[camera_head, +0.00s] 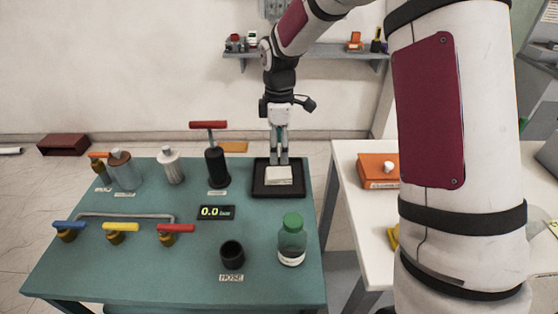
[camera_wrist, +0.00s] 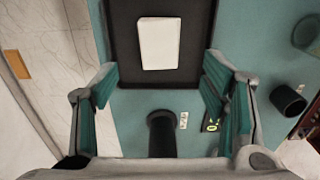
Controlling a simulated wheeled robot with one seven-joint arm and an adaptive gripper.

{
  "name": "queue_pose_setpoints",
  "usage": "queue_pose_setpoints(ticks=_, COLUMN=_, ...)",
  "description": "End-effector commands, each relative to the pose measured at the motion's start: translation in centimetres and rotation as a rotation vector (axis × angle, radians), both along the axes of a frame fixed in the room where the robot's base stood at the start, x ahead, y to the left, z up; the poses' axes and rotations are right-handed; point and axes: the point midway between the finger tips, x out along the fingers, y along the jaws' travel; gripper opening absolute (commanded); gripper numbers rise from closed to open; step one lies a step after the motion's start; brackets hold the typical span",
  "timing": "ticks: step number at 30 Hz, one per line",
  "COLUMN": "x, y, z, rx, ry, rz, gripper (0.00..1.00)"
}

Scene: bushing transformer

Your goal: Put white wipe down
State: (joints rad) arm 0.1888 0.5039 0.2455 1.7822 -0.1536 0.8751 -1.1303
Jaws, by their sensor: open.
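The white wipe (camera_head: 284,175) lies flat on a black tray (camera_head: 278,194) at the back right of the green table. In the wrist view the white wipe (camera_wrist: 160,44) lies on the dark tray (camera_wrist: 196,72), beyond my fingertips. My gripper (camera_head: 280,160) points down just over the tray, at the far side of the wipe. In the wrist view my gripper (camera_wrist: 160,82) has its two green fingers wide apart with nothing between them. The exact height above the wipe is hard to tell.
A black pump with a red handle (camera_head: 217,168) stands close left of the tray. A green-capped bottle (camera_head: 291,240) and black cup (camera_head: 232,255) stand in front. Yellow, blue and red valves line the left. A white table with an orange box (camera_head: 376,172) is at right.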

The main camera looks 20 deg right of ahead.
Motion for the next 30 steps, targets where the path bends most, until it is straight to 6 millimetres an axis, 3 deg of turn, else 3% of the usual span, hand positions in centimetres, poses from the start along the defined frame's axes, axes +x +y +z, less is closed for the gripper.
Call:
queue_pose_setpoints(ticks=4, x=0.1, y=0.0, z=2.2, rx=0.001, ry=-0.001, rz=-0.001, gripper=0.67)
queue_pose_setpoints(ticks=16, x=-1.0, y=0.0, z=4.9, rx=-0.01, ry=-0.015, rz=-0.039, gripper=0.67)
queue_pose_setpoints(ticks=20, x=-3.5, y=0.0, z=7.9, rx=-0.03, ry=-0.048, rz=-0.141, gripper=0.67)
queue_pose_setpoints(ticks=24, x=-7.4, y=-0.1, z=11.3, rx=-0.043, ry=-0.096, rz=-0.297, gripper=0.67)
queue_pose_setpoints(ticks=30, x=-13.4, y=-0.2, z=14.8, rx=-0.033, ry=-0.165, rz=-0.524, gripper=0.67)
